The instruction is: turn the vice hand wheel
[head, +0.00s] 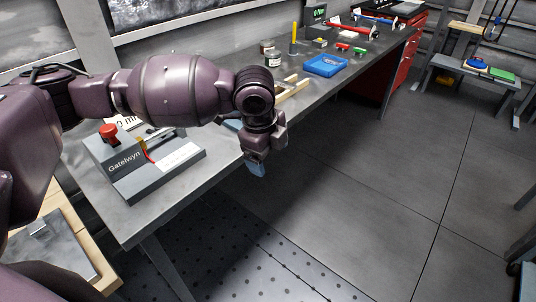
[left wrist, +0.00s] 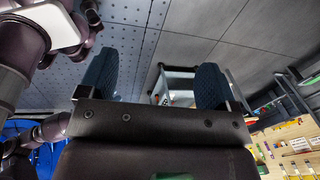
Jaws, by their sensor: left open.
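My left gripper (head: 256,168) hangs at the front edge of the grey workbench (head: 185,190), pointing down in the head view. In the left wrist view its two dark blue fingers stand wide apart with nothing between them, so the gripper (left wrist: 155,82) is open. I cannot make out the vice or its hand wheel in either view. A small blue-grey part (head: 232,125) shows behind my left wrist on the bench, mostly hidden; I cannot tell whether it belongs to the vice.
A grey fixture box (head: 125,180) with a red button (head: 108,132) stands on the near bench. Farther along are a wooden frame (head: 292,88), a blue tray (head: 325,66) and a yellow-handled tool (head: 294,40).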

